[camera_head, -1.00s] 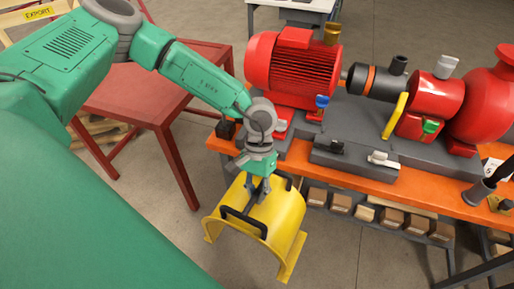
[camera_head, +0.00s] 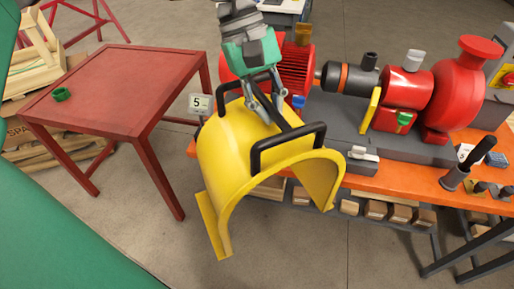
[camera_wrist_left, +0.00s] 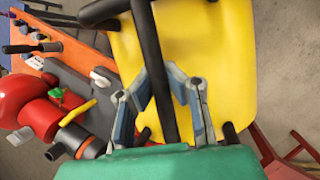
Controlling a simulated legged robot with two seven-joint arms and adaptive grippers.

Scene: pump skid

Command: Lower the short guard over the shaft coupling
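The yellow short guard (camera_head: 225,150), an arched cover with black handles, hangs tilted in the air in front of the bench. My left gripper (camera_head: 268,108) is shut on its black middle bar. In the left wrist view the fingers (camera_wrist_left: 160,95) sit on both sides of that bar (camera_wrist_left: 150,60), with the yellow shell (camera_wrist_left: 205,45) beyond. The shaft coupling, a dark cylinder with an orange band (camera_head: 345,79), lies between the red motor (camera_head: 297,68) and the red pump (camera_head: 458,95), right of the guard and apart from it. The guard and gripper hide part of the motor. My right gripper is not in view.
The orange bench (camera_head: 390,180) carries the grey skid base. A yellow upright piece (camera_head: 370,108) stands beside the coupling. A dark holder with a black-handled tool (camera_head: 458,174) is at the right.

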